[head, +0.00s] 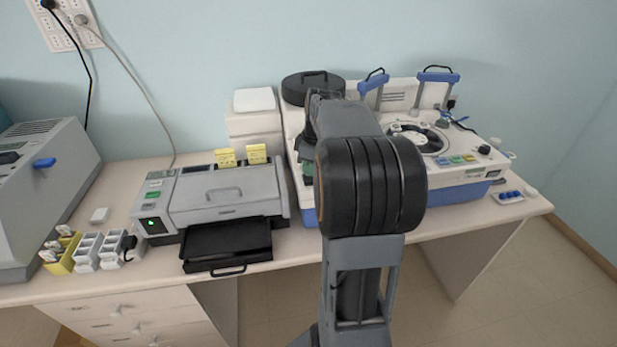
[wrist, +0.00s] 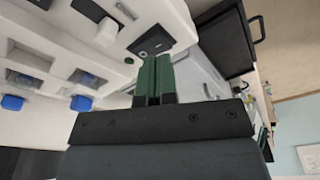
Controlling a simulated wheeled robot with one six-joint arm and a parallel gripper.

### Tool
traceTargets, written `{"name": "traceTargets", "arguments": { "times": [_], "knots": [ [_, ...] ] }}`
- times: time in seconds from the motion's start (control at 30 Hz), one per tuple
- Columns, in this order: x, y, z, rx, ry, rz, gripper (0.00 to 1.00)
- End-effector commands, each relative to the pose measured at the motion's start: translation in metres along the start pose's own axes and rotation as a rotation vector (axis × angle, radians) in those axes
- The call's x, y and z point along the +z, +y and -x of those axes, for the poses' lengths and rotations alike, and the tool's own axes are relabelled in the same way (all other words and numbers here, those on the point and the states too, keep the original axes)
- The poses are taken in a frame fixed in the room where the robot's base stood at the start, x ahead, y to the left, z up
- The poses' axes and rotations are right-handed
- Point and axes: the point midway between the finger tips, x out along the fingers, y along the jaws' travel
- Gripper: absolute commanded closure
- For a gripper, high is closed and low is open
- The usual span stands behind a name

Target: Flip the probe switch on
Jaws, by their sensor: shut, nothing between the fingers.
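My gripper (wrist: 155,62) shows in the wrist view with its two dark green fingers together and nothing between them. Its fingertips are close to a dark panel (wrist: 150,43) with a small light mark on the white machine; I cannot tell whether they touch it, or whether this is the probe switch. A round white knob (wrist: 107,32) is to the left of the panel. In the head view the blue-and-white machine (head: 478,190) stands on the right of the bench. My arm hides its left front and most of my gripper there. The switch's position cannot be read.
A grey device (head: 225,190) with a black tray (head: 228,245) in front stands left of my arm. Small white racks and a yellow rack (head: 62,254) stand further left. A black round lid (head: 312,85) is at the back. A blue-topped holder (head: 509,197) is at the right edge.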

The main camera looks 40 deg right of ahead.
Motion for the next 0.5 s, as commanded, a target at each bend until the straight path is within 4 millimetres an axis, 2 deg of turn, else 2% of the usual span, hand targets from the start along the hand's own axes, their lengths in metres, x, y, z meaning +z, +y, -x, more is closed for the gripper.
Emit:
{"name": "traceTargets", "arguments": {
  "times": [0.5],
  "knots": [
    [0.0009,-0.0001,-0.0062,-0.001,0.0,0.0,1.0]
  ]
}}
